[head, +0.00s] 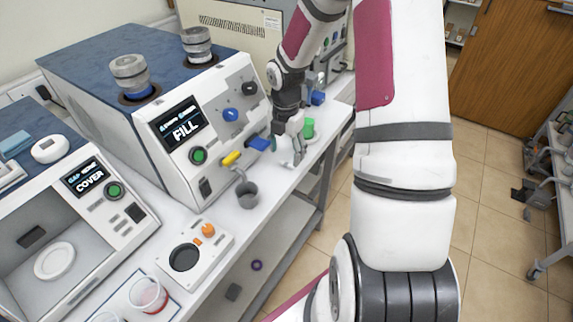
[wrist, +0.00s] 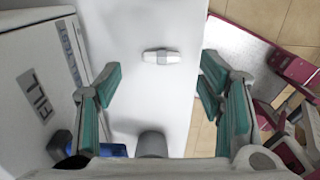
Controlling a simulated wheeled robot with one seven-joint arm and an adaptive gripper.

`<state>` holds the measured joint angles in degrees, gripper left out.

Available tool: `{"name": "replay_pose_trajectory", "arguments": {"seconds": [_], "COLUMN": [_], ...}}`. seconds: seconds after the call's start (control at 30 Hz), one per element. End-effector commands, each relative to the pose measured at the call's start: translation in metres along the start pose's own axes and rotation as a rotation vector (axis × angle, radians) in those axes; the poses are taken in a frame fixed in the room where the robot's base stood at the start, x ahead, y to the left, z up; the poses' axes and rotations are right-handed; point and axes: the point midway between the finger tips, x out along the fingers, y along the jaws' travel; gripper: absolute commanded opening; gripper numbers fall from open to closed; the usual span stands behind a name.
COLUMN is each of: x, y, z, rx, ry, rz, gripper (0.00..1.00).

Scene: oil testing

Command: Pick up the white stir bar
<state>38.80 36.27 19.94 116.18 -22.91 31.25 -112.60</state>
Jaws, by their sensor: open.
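The white stir bar (wrist: 161,57) lies on the white bench top in the wrist view. It is a small rod with a grey band round its middle, lying crosswise. My gripper (wrist: 158,88) is open and empty, with its green-padded fingers spread to the left and right. The stir bar lies between the lines of the fingers, a little beyond the tips in the picture. In the head view my gripper (head: 288,150) is low over the bench near its right edge. I cannot clearly make out the stir bar there.
A large machine with a FILL screen (head: 182,130) stands left of my gripper. A grey cup (head: 247,194) is nearer on the bench, also in the wrist view (wrist: 152,144).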

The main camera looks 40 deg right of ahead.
Motion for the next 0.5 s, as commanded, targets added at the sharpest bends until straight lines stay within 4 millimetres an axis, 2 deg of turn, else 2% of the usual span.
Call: {"name": "replay_pose_trajectory", "arguments": {"seconds": [0.2,0.5], "x": [0.031,0.037], "y": [-0.002,-0.002], "z": [-0.001,0.0], "rx": [0.0,0.001], "ry": [0.002,-0.001], "rz": [-0.001,0.002], "gripper": [0.62,0.62]}}
